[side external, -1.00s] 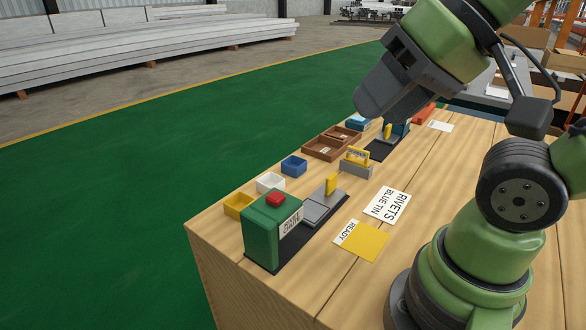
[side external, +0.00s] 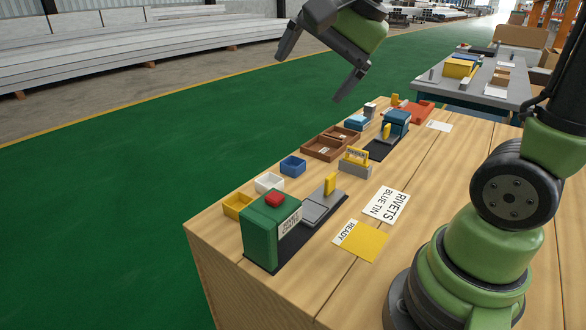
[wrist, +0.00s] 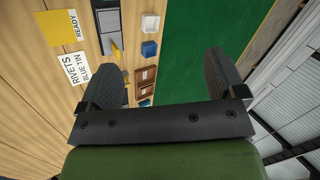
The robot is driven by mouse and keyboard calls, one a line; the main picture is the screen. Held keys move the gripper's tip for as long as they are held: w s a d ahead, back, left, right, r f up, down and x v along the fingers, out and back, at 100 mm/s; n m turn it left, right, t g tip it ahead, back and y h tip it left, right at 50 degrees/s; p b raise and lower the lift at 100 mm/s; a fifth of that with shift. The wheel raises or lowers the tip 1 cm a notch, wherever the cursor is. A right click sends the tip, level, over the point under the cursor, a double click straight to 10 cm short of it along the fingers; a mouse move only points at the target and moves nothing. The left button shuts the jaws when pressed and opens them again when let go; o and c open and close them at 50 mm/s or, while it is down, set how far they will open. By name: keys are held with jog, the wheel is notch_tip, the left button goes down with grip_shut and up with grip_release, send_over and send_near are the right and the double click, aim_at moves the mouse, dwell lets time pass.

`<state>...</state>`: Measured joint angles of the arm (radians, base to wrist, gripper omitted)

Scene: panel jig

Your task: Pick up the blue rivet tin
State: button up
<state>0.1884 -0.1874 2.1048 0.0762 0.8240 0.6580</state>
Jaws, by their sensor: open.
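The blue tin (side external: 292,166) is a small open square box on the wooden bench, in the row with a white tin (side external: 269,183) and a yellow tin (side external: 238,206). In the wrist view the blue tin (wrist: 149,49) lies beyond my fingers, above and between them. My gripper (side external: 312,78) is open and empty, high above the far edge of the bench and well clear of the tins. Its two spread fingers also show in the wrist view (wrist: 168,80). A card reading "RIVETS BLUE TIN" (side external: 386,205) lies on the bench.
A green box with a red button (side external: 268,232) stands at the near corner. Brown trays (side external: 323,149), a yellow-handled clamp (side external: 356,162) and a blue machine (side external: 394,127) stand behind the blue tin. A yellow "READY" square (side external: 364,243) lies clear. Green floor (side external: 120,190) borders the bench.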

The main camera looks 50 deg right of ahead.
jog(key=w+d+f+m+g, duration=0.1)
jog(key=w+d+f+m, duration=0.7)
jog(key=w+d+m, duration=0.25)
jog(key=w+d+f+m, duration=0.1)
jog(key=d+f+m, duration=0.2)
jog(key=f, duration=0.2)
jog(key=w+d+f+m, duration=0.2)
jog(key=d+f+m, duration=0.1)
jog(key=f, duration=0.3)
jog(key=w+d+f+m+g+h, duration=0.1)
jog(key=d+f+m, duration=0.2)
jog(key=f+m, duration=0.2)
jog(key=shift+w+d+f, duration=0.25)
jog(key=shift+d+f, duration=0.15)
jog(key=shift+f, duration=0.35)
jog(key=shift+x, duration=3.15)
jog(key=shift+s+f, duration=0.1)
jog(key=shift+s, duration=0.1)
jog(key=shift+c, duration=0.4)
jog(key=c, duration=0.9)
